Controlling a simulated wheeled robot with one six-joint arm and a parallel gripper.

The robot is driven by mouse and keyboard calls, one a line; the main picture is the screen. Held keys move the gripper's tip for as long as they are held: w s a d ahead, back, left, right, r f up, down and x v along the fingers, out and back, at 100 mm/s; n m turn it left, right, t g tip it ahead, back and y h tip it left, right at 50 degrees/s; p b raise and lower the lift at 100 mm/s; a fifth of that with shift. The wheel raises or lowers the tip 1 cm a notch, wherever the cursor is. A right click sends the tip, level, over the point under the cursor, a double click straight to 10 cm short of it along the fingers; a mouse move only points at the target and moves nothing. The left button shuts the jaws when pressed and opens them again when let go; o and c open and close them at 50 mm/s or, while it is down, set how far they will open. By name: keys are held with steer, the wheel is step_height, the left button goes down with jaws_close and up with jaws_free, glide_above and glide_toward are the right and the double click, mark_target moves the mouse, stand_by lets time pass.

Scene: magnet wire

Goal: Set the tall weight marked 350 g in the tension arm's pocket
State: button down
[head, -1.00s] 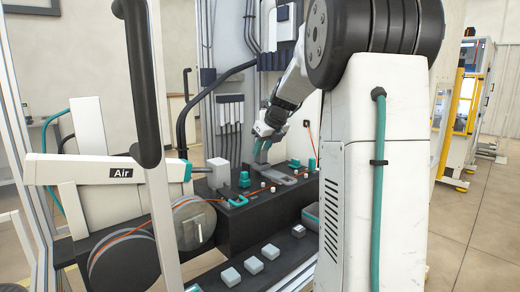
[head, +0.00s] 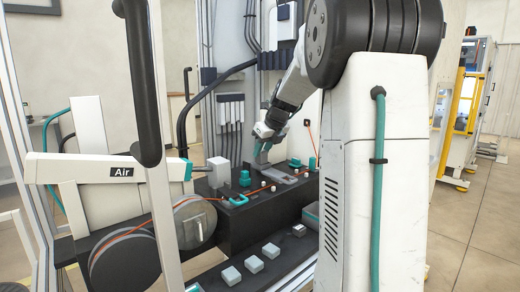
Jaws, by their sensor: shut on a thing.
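My gripper (head: 260,150) has teal fingers and is low over the back of the black bench top. It is shut on a small grey thing (head: 263,160), probably the weight, mostly hidden by the fingers; no marking can be read. A grey bracket (head: 284,179), which looks like the tension arm, lies just below and right of the fingers. I cannot tell whether the held thing touches it or sits in its pocket.
Pale blocks (head: 254,264) stand on the lower black shelf, with a dark one (head: 299,230) behind. Teal fittings (head: 245,178), white knobs and an orange wire (head: 258,191) crowd the bench top near the gripper. Wire spools (head: 195,222) stand at left.

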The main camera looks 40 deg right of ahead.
steer(key=shift+f, duration=0.45)
steer(key=c, duration=1)
jaws_free()
steer(key=shift+v, duration=2.5)
steer(key=v, duration=0.8)
steer(key=shift+f, duration=0.1)
